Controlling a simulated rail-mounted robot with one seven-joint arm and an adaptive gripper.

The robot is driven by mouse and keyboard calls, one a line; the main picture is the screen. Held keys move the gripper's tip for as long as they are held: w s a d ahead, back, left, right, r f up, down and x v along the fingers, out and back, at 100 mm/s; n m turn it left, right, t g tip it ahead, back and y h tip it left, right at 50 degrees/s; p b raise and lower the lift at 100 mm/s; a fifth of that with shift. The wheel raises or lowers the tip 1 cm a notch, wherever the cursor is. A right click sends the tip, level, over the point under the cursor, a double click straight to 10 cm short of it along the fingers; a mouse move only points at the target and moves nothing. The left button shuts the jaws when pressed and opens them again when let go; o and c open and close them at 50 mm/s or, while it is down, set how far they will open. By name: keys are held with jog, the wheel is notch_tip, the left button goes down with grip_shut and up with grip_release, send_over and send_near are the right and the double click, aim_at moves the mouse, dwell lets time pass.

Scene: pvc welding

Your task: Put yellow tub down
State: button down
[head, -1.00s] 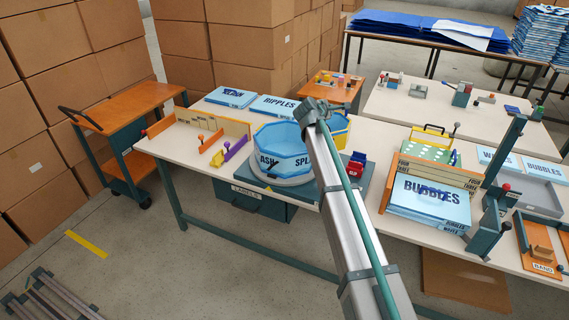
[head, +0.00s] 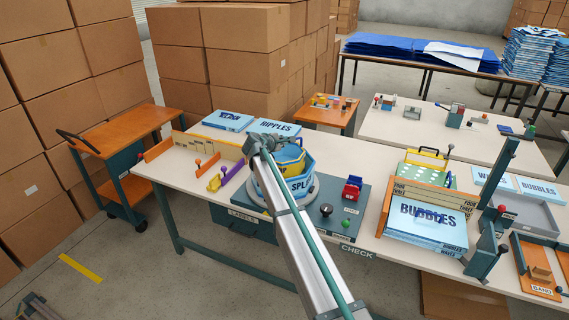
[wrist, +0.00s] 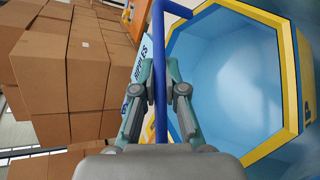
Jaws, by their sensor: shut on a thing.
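The yellow tub (head: 291,160) shows behind the end of my arm in the head view, at or inside the light blue octagonal tub (head: 302,184). I cannot tell whether it rests there or hangs above. In the wrist view the yellow tub's rim (wrist: 292,75) fills the right side, with a pale blue space inside it. My gripper (wrist: 158,75) is shut on a thin blue bar that looks like the tub's handle. In the head view the fingers are hidden by my arm.
The blue tub stands on a round base on a dark teal panel (head: 335,200). A red block (head: 352,187) and a black knob (head: 326,210) are to its right. A wooden rack (head: 215,145) with a purple-handled item (head: 232,172) is to its left. Stacked BUBBLES sheets (head: 428,222) lie further right.

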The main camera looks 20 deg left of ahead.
jog(key=p, duration=0.2)
send_near(283, 158)
jog(key=shift+w+d+r, duration=0.25)
jog(key=shift+w+d, duration=0.55)
jog(key=shift+d, duration=0.1)
jog(key=shift+w+d+r, duration=0.3)
jog(key=shift+w+d, duration=0.55)
jog(key=shift+d, duration=0.05)
jog(key=c, duration=1.7)
grip_release()
jog(key=shift+f, duration=0.2)
jog(key=o, duration=0.5)
jog(key=shift+r, duration=0.1)
jog(key=shift+r, duration=0.15)
jog(key=b+v, duration=0.3)
jog(key=v, duration=0.9)
